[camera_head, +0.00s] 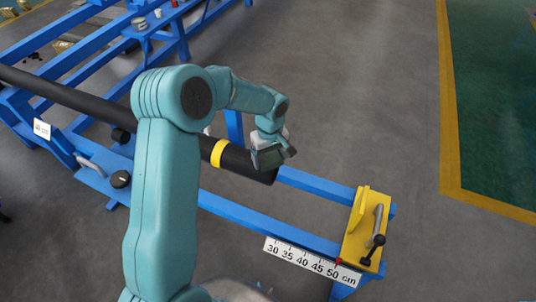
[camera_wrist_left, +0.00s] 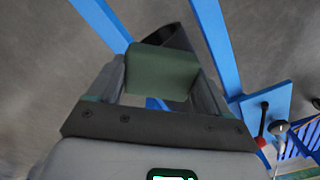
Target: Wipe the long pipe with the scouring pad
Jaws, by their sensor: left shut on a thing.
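The long pipe (camera_head: 85,98) is black with a yellow band (camera_head: 219,153) near its right end. It lies along the blue frame from the left edge to about the middle of the head view. My left gripper (camera_head: 272,154) is at the pipe's right end, beyond the yellow band. It is shut on the green scouring pad (camera_wrist_left: 162,73), which spans between the two fingers in the left wrist view. The pad (camera_head: 268,159) looks dark in the head view and lies over the pipe end; I cannot tell whether it touches. My right gripper is not in view.
The blue frame (camera_head: 310,185) carries a yellow end stop (camera_head: 359,240) with a black-knobbed lever and a white scale (camera_head: 312,262) marked 30 to 50 cm. Grey floor is clear at upper right.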

